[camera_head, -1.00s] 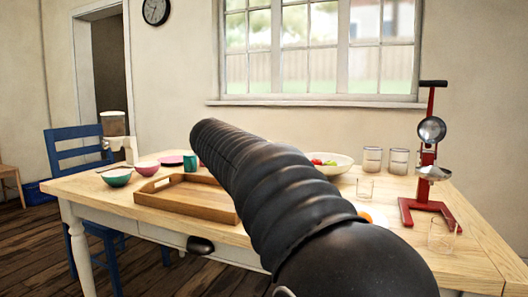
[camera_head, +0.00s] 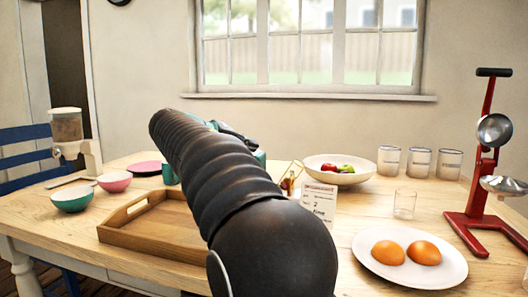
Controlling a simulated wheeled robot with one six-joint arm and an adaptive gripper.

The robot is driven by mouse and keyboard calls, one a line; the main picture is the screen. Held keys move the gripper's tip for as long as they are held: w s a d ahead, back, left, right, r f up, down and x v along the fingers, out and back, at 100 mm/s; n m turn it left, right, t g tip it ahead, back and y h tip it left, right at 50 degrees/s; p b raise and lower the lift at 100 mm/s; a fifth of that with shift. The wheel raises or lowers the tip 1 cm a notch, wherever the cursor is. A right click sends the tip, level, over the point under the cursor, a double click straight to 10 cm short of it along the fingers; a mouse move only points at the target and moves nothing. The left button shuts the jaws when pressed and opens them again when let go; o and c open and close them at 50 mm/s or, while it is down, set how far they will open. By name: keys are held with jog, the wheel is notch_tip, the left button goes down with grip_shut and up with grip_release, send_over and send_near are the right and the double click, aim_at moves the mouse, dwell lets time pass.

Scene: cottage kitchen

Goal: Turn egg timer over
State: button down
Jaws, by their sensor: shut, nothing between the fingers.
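A small golden-brown object with a thin frame (camera_head: 288,183) stands on the table just right of my arm and partly behind a white card. It may be the egg timer, but it is too small and covered to be sure. My black ribbed arm reaches across the middle of the view and hides much of the table behind it. Dark and teal parts, seemingly my gripper (camera_head: 236,133), show past the far end of the arm, left of the small object and apart from it. The gripper is shut and empty; its fingertips are mostly hidden.
The wooden table (camera_head: 330,268) holds a wooden tray (camera_head: 125,236), bowls (camera_head: 71,198) at left, a fruit bowl (camera_head: 318,176), a printed card (camera_head: 319,205), a glass (camera_head: 404,203), jars (camera_head: 419,163), a plate of two eggs (camera_head: 440,277) and a red stand (camera_head: 478,225).

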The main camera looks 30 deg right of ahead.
send_over(290, 177)
jog(key=w+a, duration=0.2)
jog(key=w, duration=0.3)
notch_tip(290, 177, down, 3)
jog(key=s+d+f, duration=0.2)
jog(key=shift+s+d, duration=0.15)
jog(key=shift+d, duration=0.15)
jog(key=shift+a, duration=0.1)
